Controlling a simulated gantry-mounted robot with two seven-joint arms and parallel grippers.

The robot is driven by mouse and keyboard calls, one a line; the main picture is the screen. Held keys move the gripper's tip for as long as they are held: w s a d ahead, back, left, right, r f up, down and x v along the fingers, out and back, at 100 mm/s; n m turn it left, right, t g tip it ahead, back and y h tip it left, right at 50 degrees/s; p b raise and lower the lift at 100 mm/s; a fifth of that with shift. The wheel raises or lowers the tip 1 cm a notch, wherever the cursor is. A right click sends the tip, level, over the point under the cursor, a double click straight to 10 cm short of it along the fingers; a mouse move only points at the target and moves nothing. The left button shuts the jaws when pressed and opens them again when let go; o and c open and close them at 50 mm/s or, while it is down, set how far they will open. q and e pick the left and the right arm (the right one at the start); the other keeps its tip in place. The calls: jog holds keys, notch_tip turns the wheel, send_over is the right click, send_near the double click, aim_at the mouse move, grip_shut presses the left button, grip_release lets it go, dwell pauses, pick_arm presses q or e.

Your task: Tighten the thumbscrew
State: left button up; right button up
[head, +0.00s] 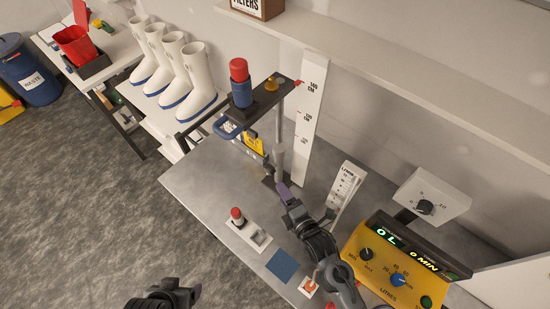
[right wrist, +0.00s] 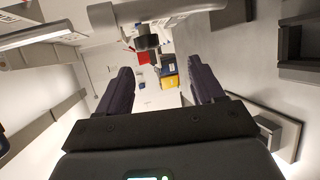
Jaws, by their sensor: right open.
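In the right wrist view a dark round knob (right wrist: 147,43), which looks like the thumbscrew, sticks out from a grey fitting beyond my fingertips. In the head view I cannot make out the thumbscrew clearly. The upright grey post (head: 279,150) carries a dark platform (head: 262,103) at its top. My right gripper (head: 283,190) is close to the lower part of the post. In the wrist view its two purple fingers (right wrist: 158,78) are spread apart with nothing between them. My left gripper (head: 190,293) is at the bottom edge, away from the bench; its jaws are unclear.
A blue and red cylinder (head: 240,85) stands on the platform. A white height scale (head: 312,115) rises behind the post. A yellow meter box (head: 392,262), a red-topped switch (head: 237,216) and a blue pad (head: 281,266) are on the bench (head: 205,185). The front-left bench top is clear.

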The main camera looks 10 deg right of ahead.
aim_at(267, 166)
jog(key=shift+t, duration=0.4)
jog(key=x, duration=0.4)
jog(key=r+x, duration=0.1)
jog(key=x, duration=0.2)
jog(key=b+x, duration=0.1)
jog(key=x, duration=0.3)
jog(key=shift+w+r, duration=0.15)
jog(key=shift+w, duration=0.3)
pick_arm(q)
jog(key=shift+s+d+f, duration=0.15)
jog(key=shift+s+f, duration=0.2)
jog(key=shift+f, duration=0.35)
jog(key=shift+s+d+f, duration=0.15)
jog(key=shift+s+f, duration=0.15)
jog(key=shift+f, duration=0.35)
pick_arm(e)
jog(key=shift+x, duration=0.8)
